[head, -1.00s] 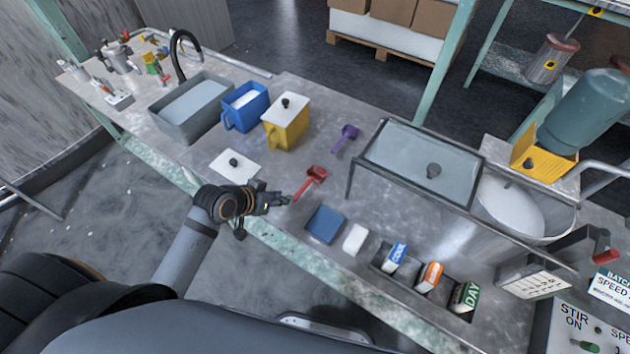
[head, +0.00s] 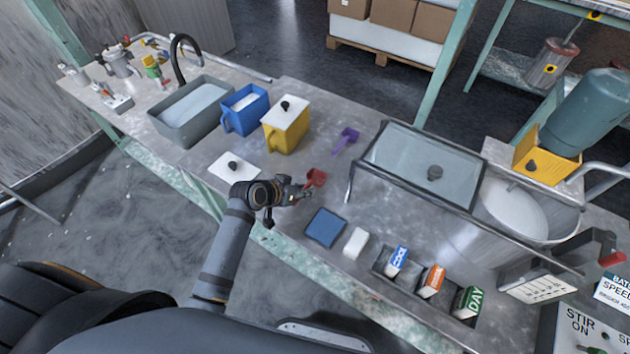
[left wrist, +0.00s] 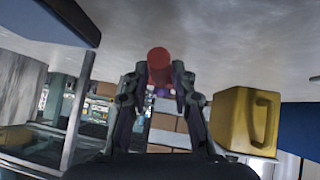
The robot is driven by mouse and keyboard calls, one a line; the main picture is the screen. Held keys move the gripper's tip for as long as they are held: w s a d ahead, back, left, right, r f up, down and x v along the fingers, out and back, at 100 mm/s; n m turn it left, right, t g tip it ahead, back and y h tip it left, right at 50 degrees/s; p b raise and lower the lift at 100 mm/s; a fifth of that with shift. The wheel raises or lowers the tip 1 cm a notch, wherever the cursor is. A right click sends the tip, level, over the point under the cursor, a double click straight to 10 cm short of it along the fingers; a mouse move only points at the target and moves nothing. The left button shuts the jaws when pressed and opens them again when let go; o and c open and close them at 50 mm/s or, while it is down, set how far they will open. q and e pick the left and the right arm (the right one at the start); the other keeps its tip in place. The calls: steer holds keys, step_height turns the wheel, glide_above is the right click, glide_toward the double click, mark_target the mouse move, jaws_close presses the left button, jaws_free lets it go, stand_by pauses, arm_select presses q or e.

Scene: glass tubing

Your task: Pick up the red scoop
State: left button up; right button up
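The red scoop (head: 316,178) lies on the metal bench, its bowl toward the back. My left gripper (head: 303,190) is low over the bench at the scoop's handle end, and hides much of the handle. In the left wrist view the red scoop (left wrist: 159,64) shows between the two fingertips of my left gripper (left wrist: 160,78). The fingers stand apart on either side of it. Whether they touch it is hard to tell. My right gripper is not in view.
A purple scoop (head: 346,140) lies behind. A white lid (head: 236,170) lies to the left, a blue pad (head: 325,228) and white block (head: 355,242) in front. A yellow bin (head: 284,138) and blue bin (head: 246,115) stand behind left. A glass-topped stand (head: 400,155) is to the right.

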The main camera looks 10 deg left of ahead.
arm_select(q)
steer(key=shift+w+d+f, duration=0.2)
steer(key=shift+w+f, duration=0.15)
steer(key=shift+f, duration=0.05)
steer(key=shift+r, duration=0.1)
steer(key=shift+c, duration=0.4)
jaws_close()
steer(key=shift+r, duration=0.1)
